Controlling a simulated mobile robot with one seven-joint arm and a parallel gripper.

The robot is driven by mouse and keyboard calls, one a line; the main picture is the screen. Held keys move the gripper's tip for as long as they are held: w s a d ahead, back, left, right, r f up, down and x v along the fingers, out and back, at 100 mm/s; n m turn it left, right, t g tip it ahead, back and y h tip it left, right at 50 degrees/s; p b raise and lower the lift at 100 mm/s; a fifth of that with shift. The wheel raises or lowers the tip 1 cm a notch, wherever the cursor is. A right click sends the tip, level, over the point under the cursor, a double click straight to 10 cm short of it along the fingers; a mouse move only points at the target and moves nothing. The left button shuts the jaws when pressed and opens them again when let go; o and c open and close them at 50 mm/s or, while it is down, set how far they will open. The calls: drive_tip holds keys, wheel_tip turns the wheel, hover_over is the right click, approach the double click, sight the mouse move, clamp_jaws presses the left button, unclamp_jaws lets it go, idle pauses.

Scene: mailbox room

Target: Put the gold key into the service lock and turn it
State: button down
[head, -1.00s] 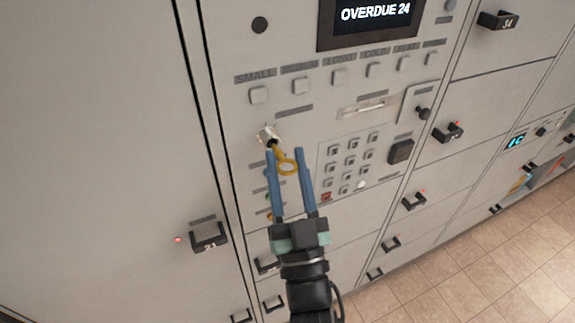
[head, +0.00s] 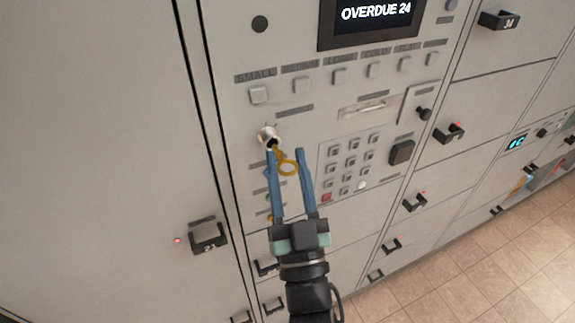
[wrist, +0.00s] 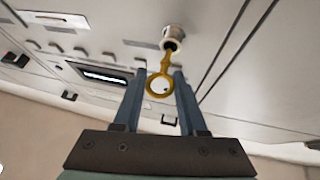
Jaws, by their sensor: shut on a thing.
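The gold key (head: 287,168) is between the two blue fingers of my gripper (head: 286,152), which is shut on its round bow. In the wrist view the bow of the key (wrist: 152,88) sits between the fingertips (wrist: 159,82), and its shaft points up to the lock. The service lock (head: 266,134) is a pale round cylinder standing out from the grey panel; it also shows in the wrist view (wrist: 176,31). The key's tip meets the lock's dark face. How deep it sits is hidden.
A keypad (head: 350,160) lies right of my gripper, and a row of square buttons (head: 302,85) above the lock. A screen (head: 372,20) reads "OVERDUE 24". A black handle (head: 207,237) sticks out at lower left. The space in front of the panel is free.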

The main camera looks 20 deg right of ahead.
drive_tip(key=shift+w, duration=1.3)
idle(1.4)
drive_tip(key=shift+f+m+g+h+b, duration=0.1)
drive_tip(key=shift+m+g+h+b, duration=0.3)
drive_tip(key=shift+m+h+b, duration=0.65)
drive_tip(key=shift+a+r+y, duration=0.1)
drive_tip(key=shift+r+y, duration=0.1)
drive_tip(key=shift+y, duration=0.05)
drive_tip(key=shift+p, duration=0.4)
drive_tip(key=shift+m+p, duration=0.55)
drive_tip(key=shift+p, duration=0.4)
